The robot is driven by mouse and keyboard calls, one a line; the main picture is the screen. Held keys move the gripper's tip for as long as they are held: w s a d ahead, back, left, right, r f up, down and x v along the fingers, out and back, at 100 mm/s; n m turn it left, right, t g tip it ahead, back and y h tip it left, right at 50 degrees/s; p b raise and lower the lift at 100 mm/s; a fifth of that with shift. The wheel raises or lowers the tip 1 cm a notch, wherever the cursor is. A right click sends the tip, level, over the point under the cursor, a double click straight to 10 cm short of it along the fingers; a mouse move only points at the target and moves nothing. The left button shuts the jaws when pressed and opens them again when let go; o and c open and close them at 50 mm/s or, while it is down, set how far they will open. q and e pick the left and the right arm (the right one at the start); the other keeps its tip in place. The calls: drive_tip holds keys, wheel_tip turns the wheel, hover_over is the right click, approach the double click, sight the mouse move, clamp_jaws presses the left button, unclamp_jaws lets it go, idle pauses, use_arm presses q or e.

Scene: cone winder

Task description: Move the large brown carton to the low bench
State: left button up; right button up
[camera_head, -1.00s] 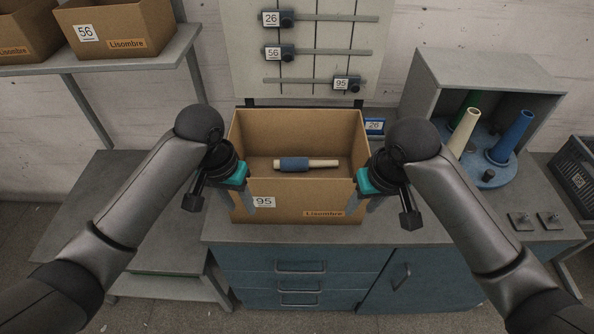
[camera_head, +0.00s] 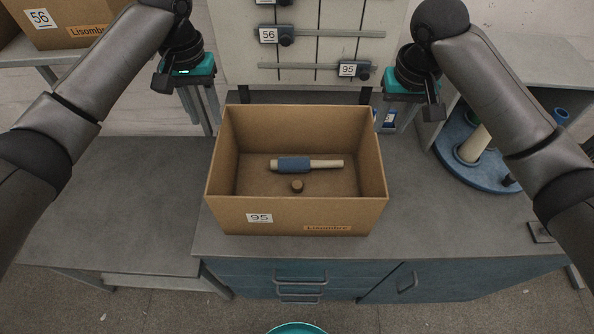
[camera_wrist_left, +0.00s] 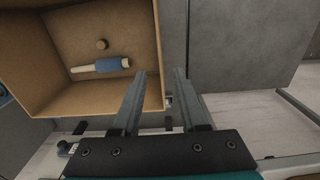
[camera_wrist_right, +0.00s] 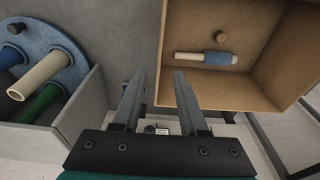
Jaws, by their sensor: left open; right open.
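The large brown carton (camera_head: 290,217), open on top and labelled 95, stands upright on the grey counter (camera_head: 480,240) near its left end. A blue-banded pale tube (camera_head: 295,164) and a small brown plug (camera_head: 297,186) lie inside; both also show in the left wrist view. The low bench (camera_head: 110,205) is at the left, its top bare. My left gripper (camera_head: 207,130) is open and empty by the carton's back left, above rim height. My right gripper (camera_head: 396,130) is open and empty by its back right. Neither visibly grips a wall.
A carton labelled 56 (camera_head: 75,33) sits on a shelf at upper left. A rail board (camera_head: 310,50) stands behind the counter.

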sight(221, 159)
use_arm(q)
drive_tip(key=shift+s, duration=0.1)
use_arm(e)
drive_tip(key=shift+s, duration=0.1)
use_arm(q)
drive_tip(key=shift+f, duration=0.15)
use_arm(e)
drive_tip(key=shift+f, duration=0.1)
use_arm(q)
wheel_tip(221, 159, down, 15)
use_arm(e)
wheel_tip(221, 159, down, 15)
drive_tip(key=w, duration=0.2)
drive_tip(key=shift+w, duration=0.2)
use_arm(q)
clamp_jaws()
use_arm(e)
clamp_jaws()
idle(0.4)
